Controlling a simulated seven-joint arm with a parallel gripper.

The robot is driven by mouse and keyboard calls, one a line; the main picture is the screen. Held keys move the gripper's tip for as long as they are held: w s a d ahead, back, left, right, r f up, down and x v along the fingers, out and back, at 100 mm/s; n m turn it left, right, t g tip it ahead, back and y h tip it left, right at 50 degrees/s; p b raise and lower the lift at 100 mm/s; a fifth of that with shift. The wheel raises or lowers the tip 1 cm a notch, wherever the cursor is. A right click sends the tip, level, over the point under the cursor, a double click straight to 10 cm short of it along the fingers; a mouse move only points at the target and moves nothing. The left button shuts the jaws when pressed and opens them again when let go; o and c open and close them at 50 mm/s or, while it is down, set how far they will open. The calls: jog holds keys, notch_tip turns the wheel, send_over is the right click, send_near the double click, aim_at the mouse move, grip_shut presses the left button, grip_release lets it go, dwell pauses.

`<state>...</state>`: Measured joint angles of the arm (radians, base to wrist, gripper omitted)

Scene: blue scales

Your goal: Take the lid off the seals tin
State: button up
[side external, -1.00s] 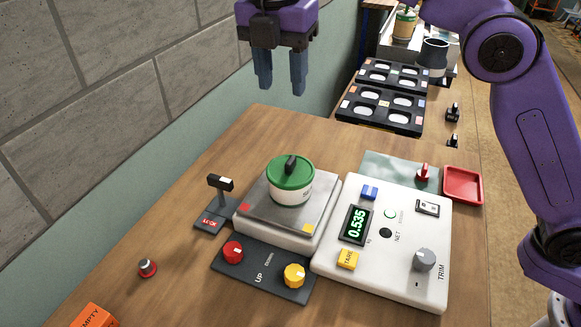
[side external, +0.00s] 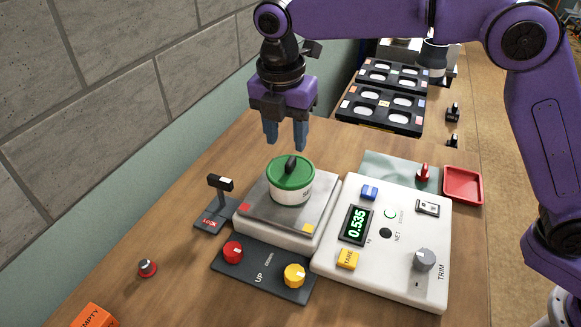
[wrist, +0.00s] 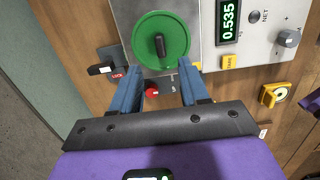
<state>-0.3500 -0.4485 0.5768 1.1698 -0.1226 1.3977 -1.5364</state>
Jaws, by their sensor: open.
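The seals tin (side external: 291,190) is a white tub standing upright on the scale's metal pan (side external: 262,205). Its green lid (side external: 283,178) is on it, with a black handle (side external: 291,166) on top. The lid (wrist: 149,48) and handle (wrist: 159,46) also show in the wrist view, just beyond my fingertips. My gripper (side external: 286,146) is open and empty, fingers pointing down, above the lid and apart from it. In the wrist view my gripper's blue fingers (wrist: 163,76) are spread, with the near edge of the lid between and past their tips.
The scale's white console (side external: 395,270) reads 0.535, right of the pan. A lock lever (side external: 220,184) stands left of the pan. A knob panel (side external: 264,272) lies in front. A red tray (side external: 463,185) and black racks (side external: 380,108) are further off.

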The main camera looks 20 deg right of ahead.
aim_at(290, 160)
jog(key=shift+w+d+f, duration=0.15)
jog(key=shift+d+f, duration=0.05)
jog(key=shift+f, duration=0.75)
jog(key=shift+w+d+f, duration=0.1)
jog(key=shift+d+f, duration=0.05)
jog(key=shift+f, duration=0.85)
jog(key=shift+w+d+f, duration=0.15)
jog(key=shift+d+f, duration=0.05)
jog(key=shift+f, duration=0.75)
grip_shut()
